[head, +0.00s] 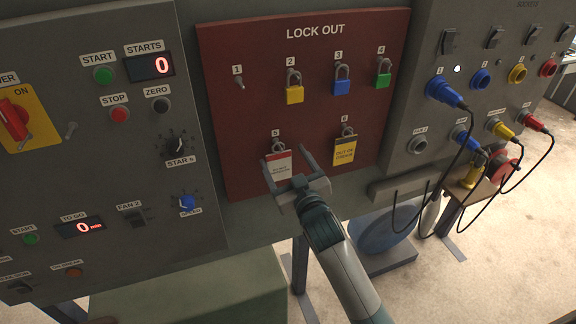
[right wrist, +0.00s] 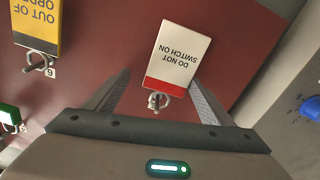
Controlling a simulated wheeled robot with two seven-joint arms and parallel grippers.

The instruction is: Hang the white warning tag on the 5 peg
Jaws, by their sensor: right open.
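The white warning tag (head: 279,166), with a red band and the words DO NOT SWITCH ON, hangs on the 5 peg (head: 276,147) at the lower left of the red lock out board. In the right wrist view the tag (right wrist: 178,57) appears upside down, with the peg (right wrist: 157,101) at its red end. My right gripper (head: 285,156) is open, its fingers on either side of the tag and peg. In the right wrist view the fingers (right wrist: 157,84) stand apart, with a gap to the peg on both sides. My left gripper is not in view.
A yellow OUT OF ORDER tag (head: 344,152) hangs on the 6 peg to the right. Yellow (head: 294,95), blue (head: 342,88) and green (head: 383,80) padlocks hang on pegs 2, 3 and 4. Peg 1 (head: 239,83) is bare. Control panels flank the board; cables hang at right.

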